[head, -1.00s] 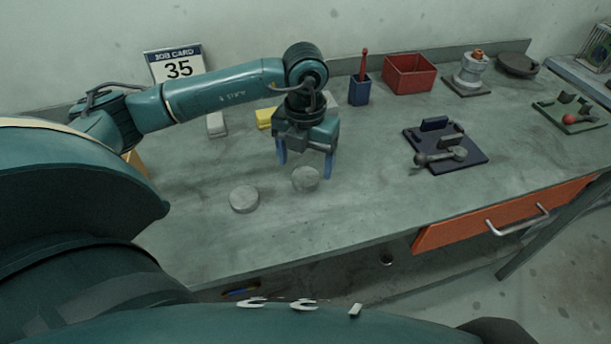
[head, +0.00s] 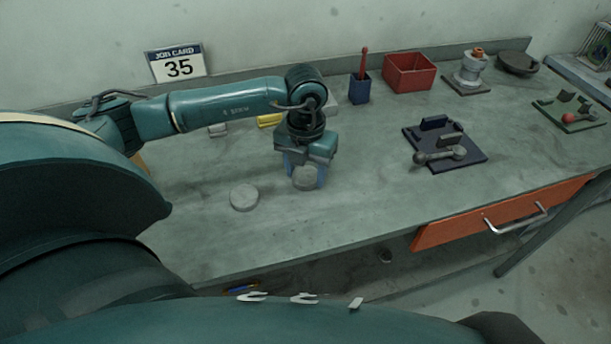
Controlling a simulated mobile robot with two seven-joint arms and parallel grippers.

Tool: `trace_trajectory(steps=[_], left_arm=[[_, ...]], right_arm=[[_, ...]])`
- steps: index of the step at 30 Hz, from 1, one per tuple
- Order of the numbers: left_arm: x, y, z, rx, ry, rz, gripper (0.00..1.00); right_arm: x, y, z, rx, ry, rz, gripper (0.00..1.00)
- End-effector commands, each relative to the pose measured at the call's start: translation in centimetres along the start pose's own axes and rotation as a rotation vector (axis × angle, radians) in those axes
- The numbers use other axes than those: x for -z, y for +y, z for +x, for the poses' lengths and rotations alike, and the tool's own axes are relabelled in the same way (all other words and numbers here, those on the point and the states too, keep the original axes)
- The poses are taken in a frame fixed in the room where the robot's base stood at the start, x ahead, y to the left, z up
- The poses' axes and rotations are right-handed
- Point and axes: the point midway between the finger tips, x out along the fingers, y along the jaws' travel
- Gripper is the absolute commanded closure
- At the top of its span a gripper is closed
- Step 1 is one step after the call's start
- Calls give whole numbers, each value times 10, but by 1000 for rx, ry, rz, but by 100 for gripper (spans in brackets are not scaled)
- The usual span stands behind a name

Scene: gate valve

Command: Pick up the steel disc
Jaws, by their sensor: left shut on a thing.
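Two similar round grey discs are on the bench in the head view; I cannot tell by look alone which is the steel one. One disc (head: 305,178) is between the blue fingers of my left gripper (head: 305,175), which points down and is shut on it. That disc is at or very near the bench top; I cannot tell if it is lifted. The other disc (head: 244,197) lies flat on the bench to the left, apart from the gripper. My right gripper is not in view.
On the grey bench (head: 370,215), a dark fixture plate (head: 470,160) with a lever stands to the right. Behind are a blue cup (head: 359,90), a red bin (head: 409,73), a valve part (head: 470,72) and a yellow block (head: 270,120). The front middle is clear.

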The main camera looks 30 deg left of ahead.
Motion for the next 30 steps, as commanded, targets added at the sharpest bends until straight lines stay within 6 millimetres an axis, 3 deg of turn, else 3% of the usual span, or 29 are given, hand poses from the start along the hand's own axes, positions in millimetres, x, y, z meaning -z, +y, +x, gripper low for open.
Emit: trace_trajectory(steps=[7,17,30], left_arm=[[0,0,0,0,-1,0,82],[-1,0,-8,1,-5,0,83],[-1,0,-87,2,-5,3,83]], right_arm=[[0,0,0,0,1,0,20],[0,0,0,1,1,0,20],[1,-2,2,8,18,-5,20]])
